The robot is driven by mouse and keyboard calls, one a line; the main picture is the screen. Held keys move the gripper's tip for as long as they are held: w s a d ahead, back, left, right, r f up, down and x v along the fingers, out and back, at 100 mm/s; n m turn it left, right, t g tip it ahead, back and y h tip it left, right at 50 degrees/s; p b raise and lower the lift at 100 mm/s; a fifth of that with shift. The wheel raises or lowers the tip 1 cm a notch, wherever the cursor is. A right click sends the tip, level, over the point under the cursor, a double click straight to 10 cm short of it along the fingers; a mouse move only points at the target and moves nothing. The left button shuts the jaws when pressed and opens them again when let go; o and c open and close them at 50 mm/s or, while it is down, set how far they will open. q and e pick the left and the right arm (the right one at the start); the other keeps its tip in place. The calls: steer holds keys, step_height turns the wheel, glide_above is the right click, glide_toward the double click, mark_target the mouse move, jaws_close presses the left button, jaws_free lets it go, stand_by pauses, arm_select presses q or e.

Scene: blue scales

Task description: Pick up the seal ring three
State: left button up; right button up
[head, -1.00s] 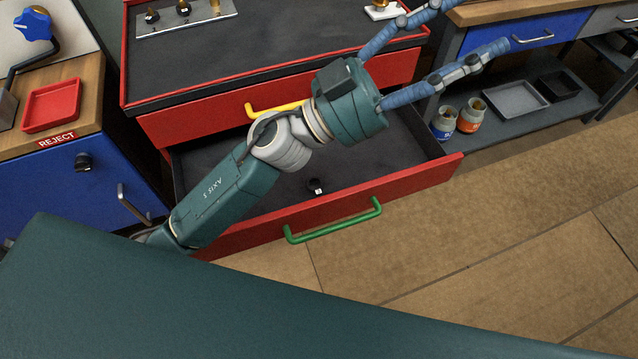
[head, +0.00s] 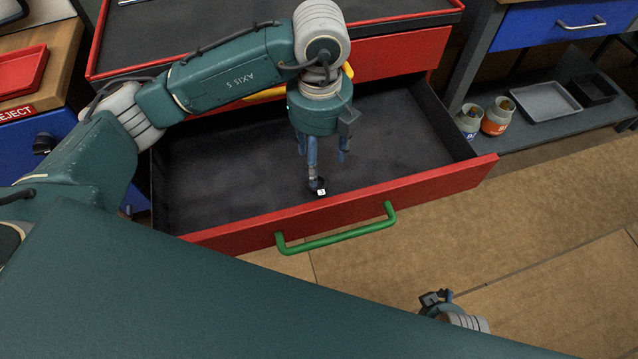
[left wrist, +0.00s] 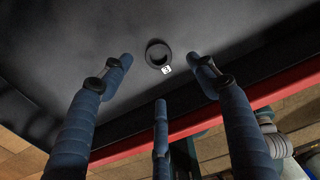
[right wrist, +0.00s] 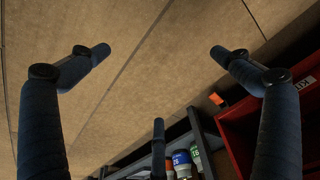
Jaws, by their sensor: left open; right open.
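The seal ring (head: 318,188), small and black with a white tag, lies on the dark floor of the open red drawer (head: 440,183), near its front wall. In the left wrist view the ring (left wrist: 157,52) shows its round opening, and the tag's dark mark looks like a 3. My left gripper (head: 326,172) points down into the drawer, open and empty. Its fingers spread around the ring's position in the left wrist view; contact cannot be told. My right gripper (head: 438,297) is open and empty, away from the drawer over the floor; its fingers also show in the right wrist view (right wrist: 160,50).
A green handle (head: 340,240) sticks out from the drawer front. The red cabinet top (head: 240,50) stands behind the drawer. At right, a shelf holds jars (head: 497,117) and a grey tray (head: 545,102). A red tray (head: 20,72) is at left. The rest of the drawer floor looks empty.

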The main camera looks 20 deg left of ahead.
mark_target(319, 187)
arm_select(q)
step_height(319, 187, down, 8)
steer(key=shift+s+r+b, duration=0.1)
steer(key=shift+s+b, duration=0.05)
steer(key=shift+b, duration=0.4)
arm_select(e)
steer(key=r, duration=0.4)
steer(key=shift+w+r, duration=0.15)
steer(key=shift+w, duration=0.2)
arm_select(q)
steer(key=shift+c, duration=0.3)
steer(key=c, duration=0.9)
